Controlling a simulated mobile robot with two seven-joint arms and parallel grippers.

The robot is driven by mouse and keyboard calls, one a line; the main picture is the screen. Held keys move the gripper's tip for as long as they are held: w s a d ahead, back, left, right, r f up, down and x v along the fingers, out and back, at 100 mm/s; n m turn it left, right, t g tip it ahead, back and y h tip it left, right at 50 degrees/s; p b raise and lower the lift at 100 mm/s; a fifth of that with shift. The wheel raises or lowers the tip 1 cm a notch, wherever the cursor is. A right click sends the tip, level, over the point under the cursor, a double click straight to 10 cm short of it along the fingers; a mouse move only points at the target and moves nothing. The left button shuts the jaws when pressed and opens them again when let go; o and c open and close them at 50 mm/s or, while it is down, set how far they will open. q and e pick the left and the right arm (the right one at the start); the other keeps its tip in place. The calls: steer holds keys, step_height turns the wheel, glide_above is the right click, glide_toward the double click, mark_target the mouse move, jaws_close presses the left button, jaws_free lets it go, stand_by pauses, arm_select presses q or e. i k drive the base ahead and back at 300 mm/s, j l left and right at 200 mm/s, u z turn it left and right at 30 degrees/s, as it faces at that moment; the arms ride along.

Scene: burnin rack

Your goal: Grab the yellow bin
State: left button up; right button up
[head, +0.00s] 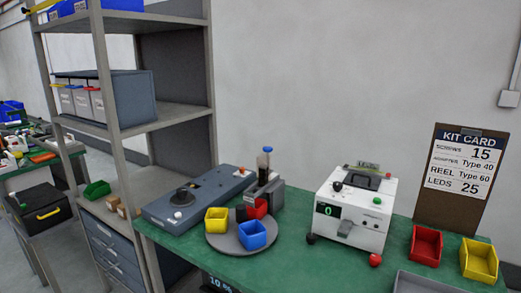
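A small yellow bin (216,221) stands upright on the left of a round grey plate (222,243) on the green bench, beside a blue bin (252,236) and a red bin (257,208). A second yellow bin (479,261) stands at the right end of the bench, right of another red bin (426,246). Both yellow bins are in the head view and look open at the top. Neither of my grippers shows in this view.
A white counter box (352,211) reading 0 stands mid-bench. A kit card board (465,178) stands behind the right bins. A grey tray (440,285) lies at the front edge. A grey-blue device (190,198) and shelf rack (150,120) are left. Green surface (280,270) is clear in front.

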mark_target(480, 262)
steer(key=z, duration=1.5)
